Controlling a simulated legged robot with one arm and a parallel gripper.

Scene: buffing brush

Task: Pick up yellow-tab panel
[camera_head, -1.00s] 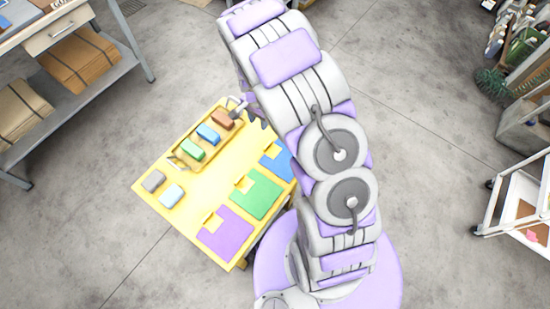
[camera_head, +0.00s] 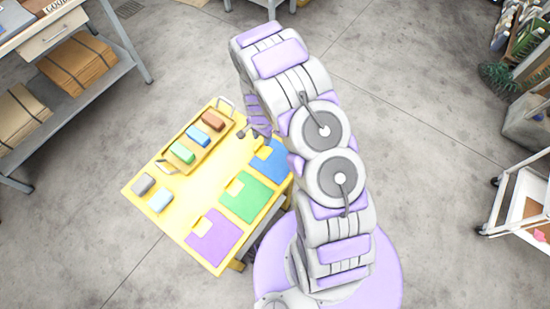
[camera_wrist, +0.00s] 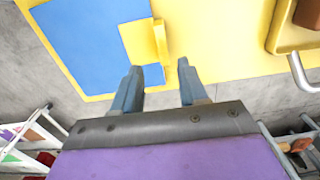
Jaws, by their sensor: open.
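Three panels with yellow tabs lie on a yellow table (camera_head: 189,192): a blue panel (camera_head: 274,164), a green panel (camera_head: 247,198) and a purple panel (camera_head: 215,241). My gripper (camera_head: 262,132) is over the table beside the blue panel's tab in the head view. In the wrist view, my open, empty gripper (camera_wrist: 160,76) has its two fingertips apart, just short of the upright yellow tab (camera_wrist: 160,42) on the blue panel (camera_wrist: 82,40). The tab lines up with the gap between the fingers. Whether the fingertips touch anything cannot be told.
A yellow tray with wire handles (camera_head: 226,102) holds a brown block (camera_head: 213,121), a blue block (camera_head: 199,138) and a green block (camera_head: 182,153). A grey block (camera_head: 144,183) and a light blue block (camera_head: 160,201) lie near the table's left corner. Shelves and a cart stand apart.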

